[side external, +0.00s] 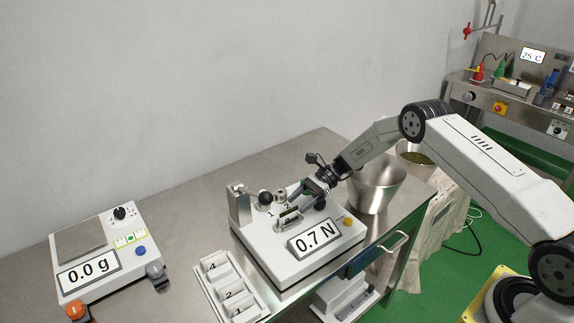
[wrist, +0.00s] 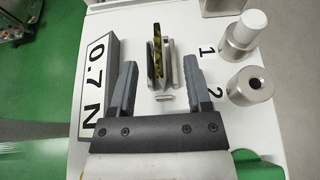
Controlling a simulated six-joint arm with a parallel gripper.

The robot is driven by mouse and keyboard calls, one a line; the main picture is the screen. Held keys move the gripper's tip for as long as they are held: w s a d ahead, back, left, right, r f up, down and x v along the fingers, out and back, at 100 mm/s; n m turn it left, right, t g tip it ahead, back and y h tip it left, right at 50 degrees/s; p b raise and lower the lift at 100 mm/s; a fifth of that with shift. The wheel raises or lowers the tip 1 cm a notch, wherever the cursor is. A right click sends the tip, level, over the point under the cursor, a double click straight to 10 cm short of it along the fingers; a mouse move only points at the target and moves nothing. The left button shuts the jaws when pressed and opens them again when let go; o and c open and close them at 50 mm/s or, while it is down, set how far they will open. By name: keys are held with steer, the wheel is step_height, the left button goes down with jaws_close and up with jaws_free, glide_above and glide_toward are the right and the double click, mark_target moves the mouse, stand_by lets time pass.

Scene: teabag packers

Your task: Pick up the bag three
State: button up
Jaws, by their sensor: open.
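A flat tea bag with green filling (wrist: 157,50) stands on edge in a small metal holder (wrist: 166,70) on the white force tester (side external: 262,252). I cannot read a number on the bag, so I cannot tell whether it is bag three. In the side view the bag and holder are small and partly covered by my gripper (side external: 303,198). In the wrist view my gripper (wrist: 160,66) is open, one finger on each side of the holder, with gaps to both. Nothing is held between the fingers.
Metal posts marked 1 and 2 (wrist: 249,85) stand right of the holder. The 0.7 N display (side external: 314,238) stands on the tester's front. A white numbered rack (side external: 228,272) is in front, a metal bucket (side external: 376,186) behind right, and a 0.0 g scale (side external: 100,250) far left.

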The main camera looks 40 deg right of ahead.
mark_target(294, 208)
steer(key=shift+x, duration=2.45)
steer(key=shift+s, duration=0.15)
jaws_close()
